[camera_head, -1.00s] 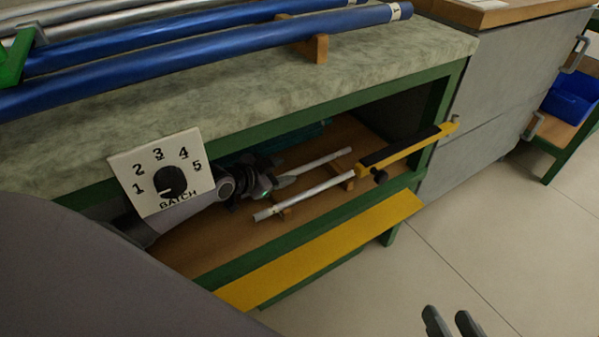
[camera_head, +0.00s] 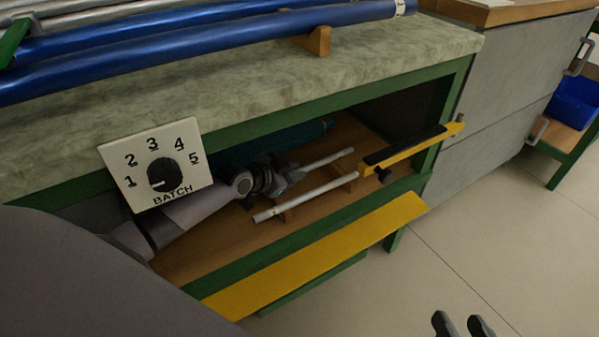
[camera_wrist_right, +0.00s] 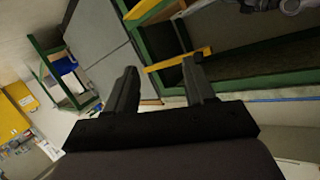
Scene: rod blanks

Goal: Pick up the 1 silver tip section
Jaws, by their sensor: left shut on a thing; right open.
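Two slim silver tip sections lie side by side on the wooden lower shelf under the bench: a front one (camera_head: 305,197) and a rear one (camera_head: 328,159). My left gripper (camera_head: 284,183) reaches in from the left. It is shut on the near end of the rear silver tip section, though its fingers are small and dark there. The front section rests on small supports, apart from the fingers. My right gripper (camera_head: 462,326) is open and empty over the floor at the bottom edge; it also shows in the right wrist view (camera_wrist_right: 160,70).
A batch dial plate (camera_head: 180,190) stands in front of the bench at left. A yellow bar with a black strip (camera_head: 405,151) is at the shelf's right end, and a yellow board (camera_head: 320,255) runs along its front. Blue tubes (camera_head: 210,50) lie on the bench top.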

